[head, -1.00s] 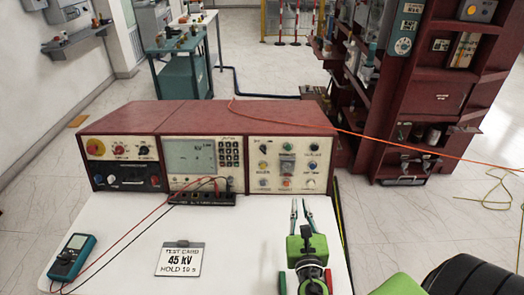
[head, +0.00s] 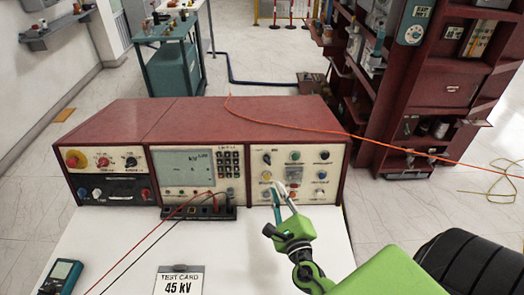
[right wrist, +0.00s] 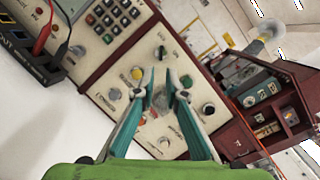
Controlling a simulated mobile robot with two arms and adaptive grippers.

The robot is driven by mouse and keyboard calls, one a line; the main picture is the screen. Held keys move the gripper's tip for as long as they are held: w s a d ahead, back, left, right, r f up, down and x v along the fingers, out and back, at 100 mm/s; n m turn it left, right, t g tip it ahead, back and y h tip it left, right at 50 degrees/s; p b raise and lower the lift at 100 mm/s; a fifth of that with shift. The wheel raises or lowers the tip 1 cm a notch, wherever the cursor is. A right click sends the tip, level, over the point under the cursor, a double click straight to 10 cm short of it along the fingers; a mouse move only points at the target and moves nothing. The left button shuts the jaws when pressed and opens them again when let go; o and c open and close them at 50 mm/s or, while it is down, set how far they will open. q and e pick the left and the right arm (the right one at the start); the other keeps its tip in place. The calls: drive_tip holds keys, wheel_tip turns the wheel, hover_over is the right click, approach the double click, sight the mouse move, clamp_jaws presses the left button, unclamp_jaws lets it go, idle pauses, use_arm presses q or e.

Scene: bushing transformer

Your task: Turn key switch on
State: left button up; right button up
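The right-hand cream panel (head: 335,168) of the red console carries several coloured buttons and knobs. A grey fitting in the middle of this panel (right wrist: 160,98) looks like the key switch; its turned position cannot be made out. In the head view it is partly hidden behind my fingers. My right gripper (head: 282,190) is in front of the panel, fingers pointing at its middle. In the right wrist view my right gripper (right wrist: 160,78) has its teal fingers apart, with the grey fitting seen between them. Contact cannot be told. My left gripper is out of view.
The red console (head: 200,120) stands on a white table (head: 120,235). A test card (head: 180,281) and a teal meter (head: 60,276) lie in front. A red shelf (head: 440,90) stands behind right.

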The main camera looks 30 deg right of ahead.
sight(267, 163)
drive_tip(key=p+x, duration=0.2)
drive_tip(key=x, duration=0.9)
drive_tip(key=shift+w+d+r, duration=0.1)
drive_tip(key=shift+w+d, duration=0.05)
drive_tip(key=shift+w, duration=0.05)
drive_tip(key=shift+w+d, duration=0.2)
drive_tip(key=shift+w, duration=0.45)
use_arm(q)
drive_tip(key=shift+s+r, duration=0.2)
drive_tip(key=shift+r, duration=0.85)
use_arm(e)
drive_tip(key=shift+w+d, duration=0.15)
drive_tip(key=shift+w, duration=0.2)
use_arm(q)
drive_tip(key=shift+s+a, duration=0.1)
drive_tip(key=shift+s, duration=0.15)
use_arm(e)
drive_tip(key=shift+c, duration=0.4)
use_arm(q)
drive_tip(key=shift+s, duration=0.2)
use_arm(e)
clamp_jaws()
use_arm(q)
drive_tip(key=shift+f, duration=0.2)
